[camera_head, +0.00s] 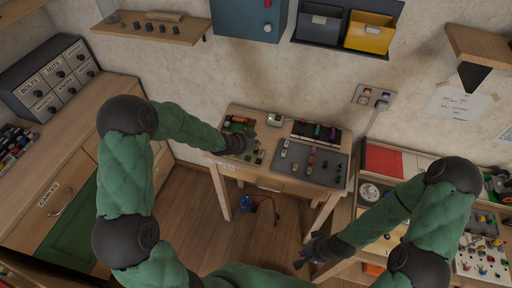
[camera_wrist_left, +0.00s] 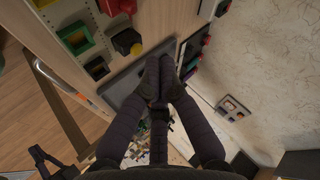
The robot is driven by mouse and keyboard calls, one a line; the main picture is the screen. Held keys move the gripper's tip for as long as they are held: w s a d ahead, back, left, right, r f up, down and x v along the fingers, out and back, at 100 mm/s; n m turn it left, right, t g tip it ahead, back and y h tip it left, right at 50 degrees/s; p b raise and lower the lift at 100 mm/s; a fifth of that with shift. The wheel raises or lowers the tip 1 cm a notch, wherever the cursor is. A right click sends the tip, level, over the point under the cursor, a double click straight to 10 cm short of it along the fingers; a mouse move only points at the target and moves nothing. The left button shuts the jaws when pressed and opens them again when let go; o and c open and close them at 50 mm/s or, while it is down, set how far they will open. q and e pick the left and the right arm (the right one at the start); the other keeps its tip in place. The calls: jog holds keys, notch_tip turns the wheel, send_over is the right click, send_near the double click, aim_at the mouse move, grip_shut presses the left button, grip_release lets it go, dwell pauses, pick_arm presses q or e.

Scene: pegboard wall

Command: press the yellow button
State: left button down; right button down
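In the head view, I cannot pick out the button; my left gripper (camera_head: 248,147) is over the left part of the small wooden table (camera_head: 268,178). In the left wrist view, my left gripper's fingertips (camera_wrist_left: 160,72) are together with nothing visible between them. They are apart from the yellow-marked piece.
A grey tray (camera_head: 335,172) with small parts lies on the table's right side. A small pale box (camera_head: 274,119) stands at the back. A yellow bin (camera_head: 369,32) hangs on the wall. A labelled drawer unit (camera_head: 47,81) is at left. A cluttered bench is at right.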

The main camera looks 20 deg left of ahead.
pick_arm(q)
jog(key=shift+r+p, duration=2.15)
jog(key=shift+r, duration=0.35)
jog(key=shift+s+d+f, duration=0.1)
jog(key=shift+s+f, duration=0.05)
jog(key=shift+f, duration=0.15)
jog(key=s+d+f+n, duration=0.1)
jog(key=s+f, duration=0.1)
jog(key=s+d+f+n+g, duration=0.1)
jog(key=s+f+n, duration=0.1)
jog(key=f, duration=0.1)
jog(key=s+d+f+n+g, duration=0.1)
jog(key=s+f, duration=0.1)
jog(key=f, duration=0.1)
jog(key=shift+s+b, duration=0.3)
jog(key=shift+b, duration=0.05)
jog(key=s+d+f+n+g, duration=0.1)
jog(key=s+f+n, duration=0.3)
jog(key=s, duration=0.4)
jog(key=s+d+f+n+g, duration=0.2)
jog(key=s+f+n+g, duration=0.1)
jog(key=s, duration=0.4)
jog(key=s+d+f+n+g+b, duration=0.1)
jog(key=s+f+n, duration=0.4)
jog(key=s, duration=0.3)
jog(key=shift+s+d+f+n+g, duration=0.15)
jog(key=shift+s+n+g, duration=0.15)
jog(key=shift+s+g, duration=0.1)
